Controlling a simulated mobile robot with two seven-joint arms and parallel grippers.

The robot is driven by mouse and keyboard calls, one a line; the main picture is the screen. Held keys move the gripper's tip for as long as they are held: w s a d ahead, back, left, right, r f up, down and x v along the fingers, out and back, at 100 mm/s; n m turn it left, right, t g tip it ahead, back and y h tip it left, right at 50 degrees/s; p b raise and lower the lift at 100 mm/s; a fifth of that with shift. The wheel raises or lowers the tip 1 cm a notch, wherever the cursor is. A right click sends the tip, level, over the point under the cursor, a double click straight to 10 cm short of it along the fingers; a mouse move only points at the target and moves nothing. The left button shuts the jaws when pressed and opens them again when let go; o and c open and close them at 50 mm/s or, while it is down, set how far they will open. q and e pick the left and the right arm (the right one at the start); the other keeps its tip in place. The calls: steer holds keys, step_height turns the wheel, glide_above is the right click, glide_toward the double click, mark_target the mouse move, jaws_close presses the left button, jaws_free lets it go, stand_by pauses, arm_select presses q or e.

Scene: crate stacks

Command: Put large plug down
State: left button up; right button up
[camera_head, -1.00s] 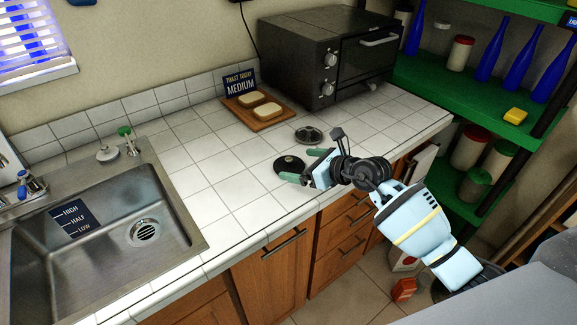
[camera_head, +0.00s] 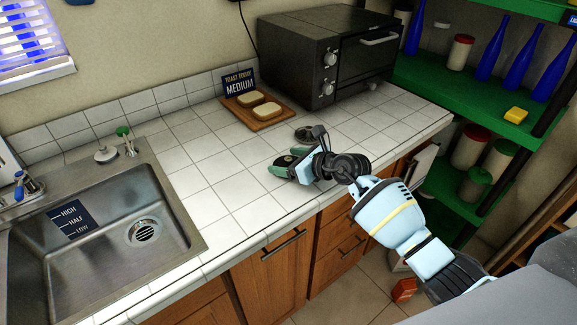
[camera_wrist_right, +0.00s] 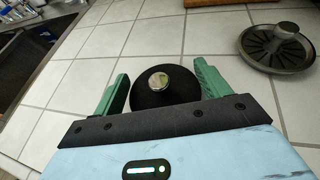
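A round black plug with a shiny metal knob lies on the white tiled counter, near its front edge. In the head view, my right gripper (camera_head: 287,162) is low over it and mostly hides it. In the right wrist view, the black plug (camera_wrist_right: 150,92) sits between the two green fingers of the right gripper (camera_wrist_right: 161,80). The fingers are spread wide, one on each side of the disc and clear of the knob. A second plug (camera_wrist_right: 272,52), dark and ribbed with a metal knob, lies beyond to the right; it is partly hidden in the head view. My left gripper is not in view.
A steel sink (camera_head: 85,265) with a HIGH/HALF/LOW label is at the left. A wooden board (camera_head: 264,121) with bread slices and a black toaster oven (camera_head: 290,60) stand at the back. Green shelves (camera_head: 435,90) are at the right. The counter's middle tiles are clear.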

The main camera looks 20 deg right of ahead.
mark_target(289, 158)
steer(key=shift+s, duration=0.1)
steer(key=c, duration=1.2)
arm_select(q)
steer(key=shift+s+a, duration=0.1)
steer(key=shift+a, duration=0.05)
arm_select(e)
steer(key=shift+f, duration=0.2)
jaws_close()
steer(key=shift+r, duration=0.6)
step_height(289, 158, up, 3)
steer(key=shift+f, duration=0.2)
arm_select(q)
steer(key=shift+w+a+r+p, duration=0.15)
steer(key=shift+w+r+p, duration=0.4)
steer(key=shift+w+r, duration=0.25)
arm_select(e)
steer(key=s+d+r, duration=0.1)
steer(key=s+d, duration=0.1)
steer(key=s, duration=0.5)
steer(key=s+d, duration=0.3)
steer(key=s, duration=0.5)
steer(key=shift+r, duration=0.35)
